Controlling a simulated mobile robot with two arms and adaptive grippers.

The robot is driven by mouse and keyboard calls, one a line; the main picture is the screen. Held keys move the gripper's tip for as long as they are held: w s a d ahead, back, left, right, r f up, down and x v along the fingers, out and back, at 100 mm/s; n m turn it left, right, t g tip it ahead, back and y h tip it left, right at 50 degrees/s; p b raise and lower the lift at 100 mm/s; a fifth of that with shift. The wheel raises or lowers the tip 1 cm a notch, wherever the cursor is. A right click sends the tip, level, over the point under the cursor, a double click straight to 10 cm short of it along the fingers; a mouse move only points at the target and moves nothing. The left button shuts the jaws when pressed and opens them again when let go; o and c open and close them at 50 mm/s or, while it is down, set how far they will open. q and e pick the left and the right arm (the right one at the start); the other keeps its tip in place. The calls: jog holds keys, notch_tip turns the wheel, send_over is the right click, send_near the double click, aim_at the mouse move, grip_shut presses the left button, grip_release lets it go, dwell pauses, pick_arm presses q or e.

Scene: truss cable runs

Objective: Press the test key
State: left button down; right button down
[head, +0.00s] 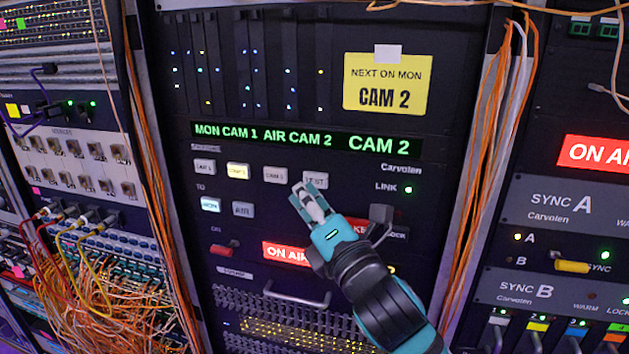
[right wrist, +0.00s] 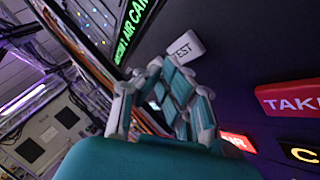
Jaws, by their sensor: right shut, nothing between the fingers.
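The test key (head: 316,179), a pale square key marked TEST, is the rightmost of the SOURCE row on the dark panel. It also shows in the right wrist view (right wrist: 184,47), just beyond the fingers. My right gripper (head: 308,190) is shut and empty, its fingertips at the key's lower left in the head view. In the right wrist view the shut fingers (right wrist: 163,70) end close to the key's near edge; I cannot tell whether they touch it. The green display (head: 305,139) reads MON CAM 1, AIR CAM 2, CAM 2. My left gripper is not in view.
The CAM 2 key (head: 238,170) glows yellow and the MON key (head: 211,205) is lit. The CAM 3 key (head: 275,174) sits left of the test key. A red TAKE key (right wrist: 290,98) is nearby, partly hidden in the head view. Orange cables (head: 485,140) hang at the right.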

dwell(0.7)
jog(key=shift+w+d, duration=0.15)
jog(key=shift+w, duration=0.25)
jog(key=shift+w+d+p, duration=0.1)
jog(key=shift+w+p, duration=0.3)
jog(key=shift+p, duration=0.05)
dwell(0.5)
jog(key=shift+s, duration=0.15)
jog(key=shift+s+a, duration=0.25)
jog(key=shift+s, duration=0.4)
jog(key=s, duration=0.1)
jog(key=s+a+p, duration=0.1)
jog(key=s, duration=0.2)
jog(key=shift+s+a, duration=0.25)
jog(key=shift+s, duration=0.15)
dwell(0.6)
